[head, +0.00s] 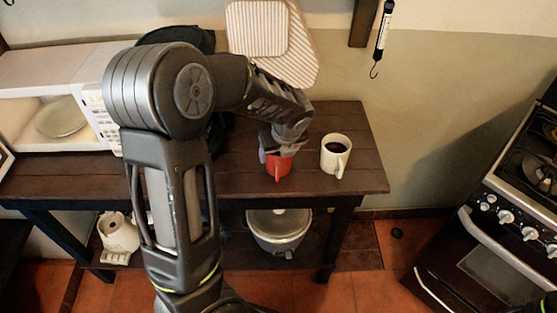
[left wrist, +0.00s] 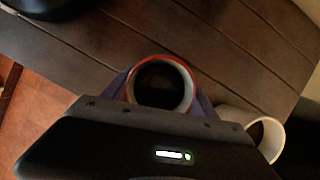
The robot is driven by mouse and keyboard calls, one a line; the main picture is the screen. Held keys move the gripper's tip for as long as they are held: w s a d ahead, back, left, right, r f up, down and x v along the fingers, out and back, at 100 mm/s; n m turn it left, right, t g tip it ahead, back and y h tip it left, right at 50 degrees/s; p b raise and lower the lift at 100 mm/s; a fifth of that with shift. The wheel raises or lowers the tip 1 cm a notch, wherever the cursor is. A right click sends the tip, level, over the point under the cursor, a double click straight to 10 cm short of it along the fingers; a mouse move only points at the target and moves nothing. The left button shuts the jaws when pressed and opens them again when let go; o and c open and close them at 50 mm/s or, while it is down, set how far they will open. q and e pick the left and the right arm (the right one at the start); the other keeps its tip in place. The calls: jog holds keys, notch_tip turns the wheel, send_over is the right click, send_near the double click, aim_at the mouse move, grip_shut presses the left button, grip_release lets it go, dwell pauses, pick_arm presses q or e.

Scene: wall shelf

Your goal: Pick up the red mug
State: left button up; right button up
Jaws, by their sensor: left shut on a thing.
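The red mug (head: 279,166) is at the front part of the dark wooden table, left of a white mug. My left gripper (head: 276,149) is above it, with its fingers shut on its upper part. In the left wrist view the red mug's round rim (left wrist: 188,84) shows between the two bluish fingers (left wrist: 160,92); its inside is dark. The gripper body hides the mug's lower part in that view. Whether the mug still touches the table cannot be told.
A white mug (head: 335,155) with dark liquid stands close to the right of the red mug and also shows in the left wrist view (left wrist: 268,140). The wooden table (head: 355,120) has bare room behind it. An open microwave (head: 93,100) is at left, a stove (head: 500,215) at right.

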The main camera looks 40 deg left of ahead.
pick_arm(q)
grip_shut()
jog(key=shift+w+r, duration=0.1)
jog(key=shift+r, duration=0.15)
notch_tip(320, 180, up, 10)
jog(key=shift+f, duration=0.2)
dwell(0.9)
